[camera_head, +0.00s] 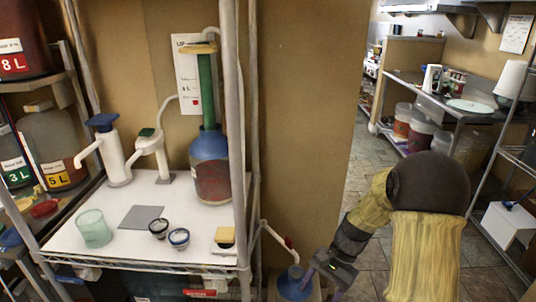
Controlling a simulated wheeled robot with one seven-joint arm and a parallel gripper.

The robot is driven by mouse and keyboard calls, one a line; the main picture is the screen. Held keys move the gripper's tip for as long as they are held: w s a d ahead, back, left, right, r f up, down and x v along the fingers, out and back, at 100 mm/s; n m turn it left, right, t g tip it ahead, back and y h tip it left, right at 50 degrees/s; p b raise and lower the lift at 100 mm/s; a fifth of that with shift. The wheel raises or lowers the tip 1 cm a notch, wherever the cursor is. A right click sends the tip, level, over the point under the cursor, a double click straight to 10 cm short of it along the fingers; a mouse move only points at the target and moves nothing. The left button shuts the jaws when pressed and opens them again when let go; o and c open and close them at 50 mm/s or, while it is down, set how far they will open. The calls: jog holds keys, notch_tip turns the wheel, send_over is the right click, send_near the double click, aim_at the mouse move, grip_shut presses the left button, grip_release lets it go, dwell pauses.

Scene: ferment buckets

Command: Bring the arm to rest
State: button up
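My arm comes in from the lower right of the head view, with a dark round joint and yellow links, and reaches down and left. My gripper (322,281) is low, near the bottom edge of the picture, to the right of the white shelf. It is beside a blue-topped object (295,284) on the floor side of the shelf. I cannot tell whether they touch. The fingers are small and partly cut off, so whether they are open or shut is unclear. I see nothing clearly held.
The white shelf (120,222) carries a green glass (93,228), a grey mat (142,217), two small jars, two pumps, and a blue-and-red vessel (210,165). Large labelled jugs (50,150) stand at left. A brown wall panel (300,120) is behind; tiled floor (365,185) lies at right.

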jog(key=s+d+r+n+t+h+p, duration=0.1)
jog(key=s+d+r+n+t+h, duration=0.1)
jog(key=s+r+n+t+h, duration=0.5)
notch_tip(320, 180, up, 13)
jog(key=s+n+g+y+p, duration=0.1)
jog(key=s+y+p, duration=0.1)
jog(key=p, duration=1)
jog(key=shift+d+p, duration=0.15)
jog(key=shift+p, duration=0.2)
